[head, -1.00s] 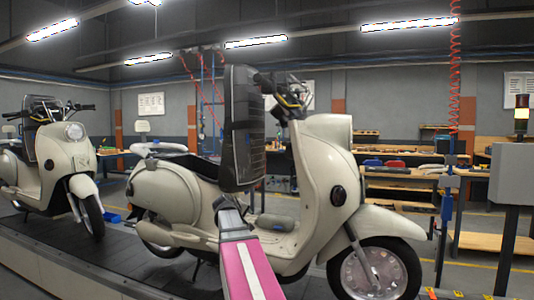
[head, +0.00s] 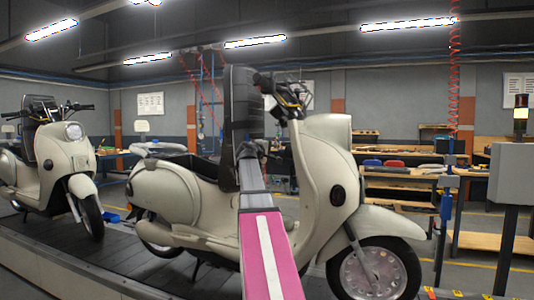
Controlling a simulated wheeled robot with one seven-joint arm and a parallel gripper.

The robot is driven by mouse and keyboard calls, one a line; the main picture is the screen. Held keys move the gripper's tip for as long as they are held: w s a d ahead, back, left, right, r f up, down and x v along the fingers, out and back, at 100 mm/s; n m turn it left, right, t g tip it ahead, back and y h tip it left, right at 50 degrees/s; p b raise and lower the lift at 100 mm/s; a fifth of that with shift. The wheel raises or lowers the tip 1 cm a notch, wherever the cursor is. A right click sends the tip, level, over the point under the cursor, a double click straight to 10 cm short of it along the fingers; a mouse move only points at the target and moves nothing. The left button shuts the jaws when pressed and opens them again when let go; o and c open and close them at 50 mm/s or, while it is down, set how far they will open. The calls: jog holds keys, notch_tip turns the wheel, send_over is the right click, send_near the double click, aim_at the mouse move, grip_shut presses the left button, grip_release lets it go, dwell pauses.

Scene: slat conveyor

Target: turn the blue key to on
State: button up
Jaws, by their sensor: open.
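The cream scooter (head: 165,195) stands on the dark conveyor, facing right. Its handlebar (head: 287,97) is at the top of the front column (head: 310,190). I cannot make out a blue key on it; the key is hidden or too small to see. My pink and grey arm reaches up from the bottom middle in front of the scooter's middle. My gripper cannot be made out beyond the arm's far end, so its distance from the scooter does not show.
A second cream scooter (head: 55,155) stands farther back at left on the conveyor (head: 125,258). A grey box on a post (head: 512,174), with a signal lamp (head: 521,113), stands at right. Workbenches (head: 400,180) line the back. A red coiled hose (head: 454,85) hangs at right.

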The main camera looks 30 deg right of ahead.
aim_at(279, 150)
jog(key=x, duration=0.7)
jog(key=shift+w+d, duration=0.2)
jog(key=shift+d, duration=0.1)
